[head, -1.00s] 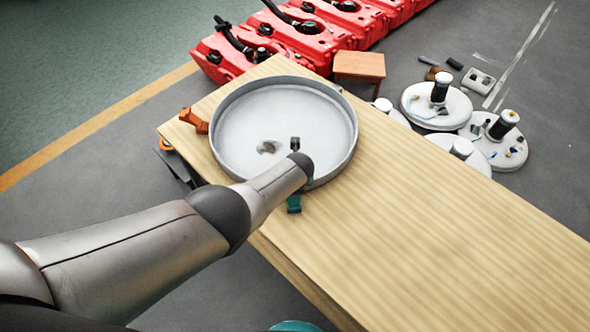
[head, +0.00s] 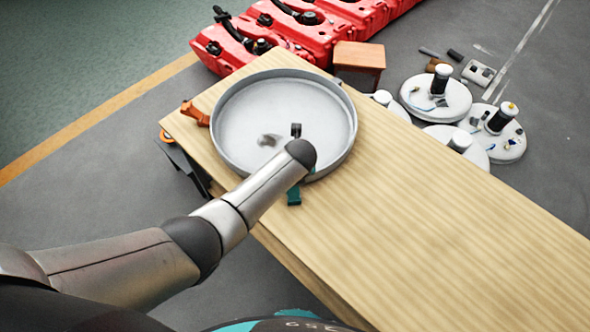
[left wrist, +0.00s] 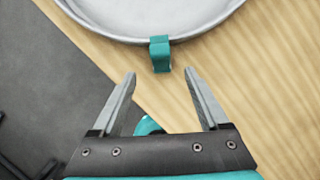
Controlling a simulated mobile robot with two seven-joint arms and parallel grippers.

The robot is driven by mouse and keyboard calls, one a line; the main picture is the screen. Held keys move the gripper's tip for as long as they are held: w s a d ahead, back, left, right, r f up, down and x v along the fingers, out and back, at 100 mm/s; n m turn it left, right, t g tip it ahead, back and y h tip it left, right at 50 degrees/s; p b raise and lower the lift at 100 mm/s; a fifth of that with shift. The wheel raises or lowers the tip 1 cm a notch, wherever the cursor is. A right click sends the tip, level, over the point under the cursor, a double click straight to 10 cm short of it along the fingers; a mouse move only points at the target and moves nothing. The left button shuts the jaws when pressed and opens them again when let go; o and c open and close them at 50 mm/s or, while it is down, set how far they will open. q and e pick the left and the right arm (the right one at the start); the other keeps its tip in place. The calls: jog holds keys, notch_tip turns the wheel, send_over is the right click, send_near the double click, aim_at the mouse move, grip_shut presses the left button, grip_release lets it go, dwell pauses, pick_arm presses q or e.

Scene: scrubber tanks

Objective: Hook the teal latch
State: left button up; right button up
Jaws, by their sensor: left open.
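The teal latch (head: 294,197) sits at the near side of the round grey tank (head: 218,148), partly hidden by my left arm in the head view. In the left wrist view the latch (left wrist: 160,55) hangs from the tank's rim (left wrist: 108,36) over the wooden table top, its upper end at the rim. My left gripper (left wrist: 160,73) is open and empty. Its two fingers point toward the latch, with the latch's lower end roughly centred between the fingertips in the picture. I cannot tell the remaining depth gap. My right gripper is in neither view.
An orange latch (head: 195,114) sits at the tank's left side. The wooden table (head: 430,220) is clear to the right. Red tanks (head: 300,35), a small brown stool (head: 359,56) and white round discs (head: 436,97) stand beyond it.

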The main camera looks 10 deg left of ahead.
pick_arm(q)
jog(key=shift+v, duration=1.8)
